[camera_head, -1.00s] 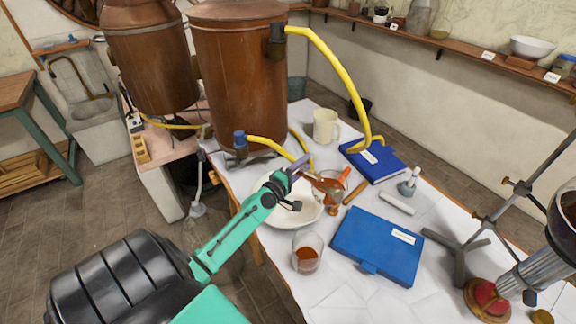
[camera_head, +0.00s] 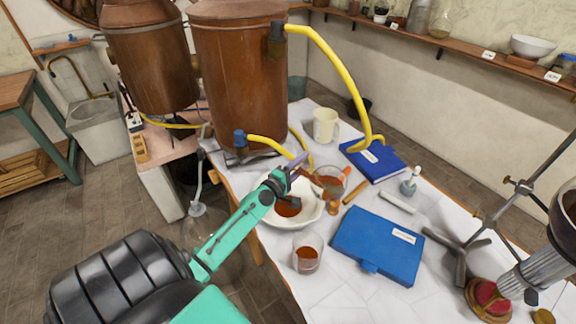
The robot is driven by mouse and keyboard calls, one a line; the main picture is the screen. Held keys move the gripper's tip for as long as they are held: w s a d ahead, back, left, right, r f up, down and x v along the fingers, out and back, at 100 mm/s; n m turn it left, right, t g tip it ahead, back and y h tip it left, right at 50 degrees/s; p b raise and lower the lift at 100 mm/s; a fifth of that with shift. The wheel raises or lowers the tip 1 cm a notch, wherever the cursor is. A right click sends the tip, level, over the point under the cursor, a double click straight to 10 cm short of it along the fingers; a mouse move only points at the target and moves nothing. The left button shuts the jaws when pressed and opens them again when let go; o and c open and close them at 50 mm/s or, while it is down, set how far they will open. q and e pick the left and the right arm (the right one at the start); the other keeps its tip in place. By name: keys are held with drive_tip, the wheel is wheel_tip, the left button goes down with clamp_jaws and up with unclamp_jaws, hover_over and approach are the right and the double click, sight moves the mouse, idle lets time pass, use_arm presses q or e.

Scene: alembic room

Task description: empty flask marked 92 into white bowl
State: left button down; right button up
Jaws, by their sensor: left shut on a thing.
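My left gripper (camera_head: 302,172) is shut on a clear glass flask (camera_head: 331,180) with red-brown liquid in it. The flask is held above the right side of a white bowl (camera_head: 268,238) on the table. It looks tilted, but my gripper hides part of it. The bowl has a pool of red-brown liquid (camera_head: 288,208) in it. No number can be read on the flask. A second clear glass (camera_head: 307,254) with brown liquid stands in front of the bowl. My right gripper is not in view.
A cream mug (camera_head: 325,125), a blue book (camera_head: 373,160) and a blue case (camera_head: 378,246) are on the table. Copper vats (camera_head: 238,80) with yellow hoses stand behind. A metal stand (camera_head: 458,250) is at the right. Another white bowl (camera_head: 533,46) sits on the wall shelf.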

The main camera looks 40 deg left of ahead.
use_arm(q)
drive_tip(key=shift+r+n, duration=0.1)
drive_tip(key=shift+n, duration=0.5)
drive_tip(key=shift+a, duration=0.1)
drive_tip(key=shift+n, duration=0.6)
drive_tip(key=shift+a+n, duration=0.2)
drive_tip(key=shift+n, duration=0.9)
